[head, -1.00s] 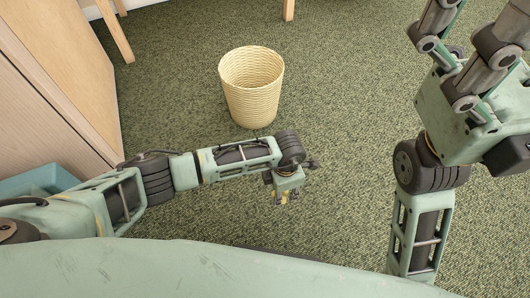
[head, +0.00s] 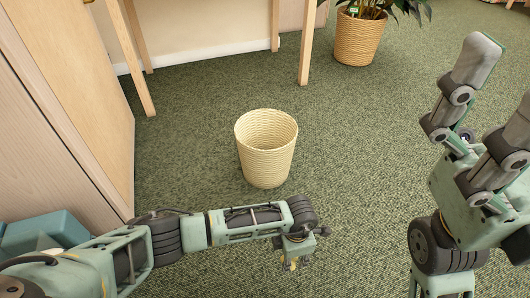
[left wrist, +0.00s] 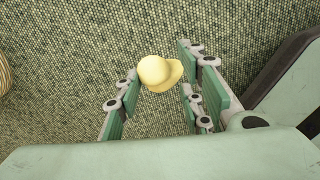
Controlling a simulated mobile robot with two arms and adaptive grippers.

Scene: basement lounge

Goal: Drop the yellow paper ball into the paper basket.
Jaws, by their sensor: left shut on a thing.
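The paper basket (head: 266,165) is a cream, ribbed, round bin standing upright on the carpet in the middle of the head view. Its edge also shows at the far left of the left wrist view (left wrist: 4,75). My left gripper (head: 290,264) is shut on the yellow paper ball (left wrist: 158,71), which sits between its fingertips in the left wrist view. In the head view the ball is mostly hidden by the gripper. The left gripper is nearer to me than the basket and slightly right of it, apart from it. My right gripper (head: 495,85) is raised at the right, fingers spread and empty.
A wooden cabinet (head: 75,90) stands along the left, with a blue-green thing (head: 45,232) below it. Wooden furniture legs (head: 305,45) and a potted plant in a woven pot (head: 357,40) are at the back. Carpet around the basket is clear.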

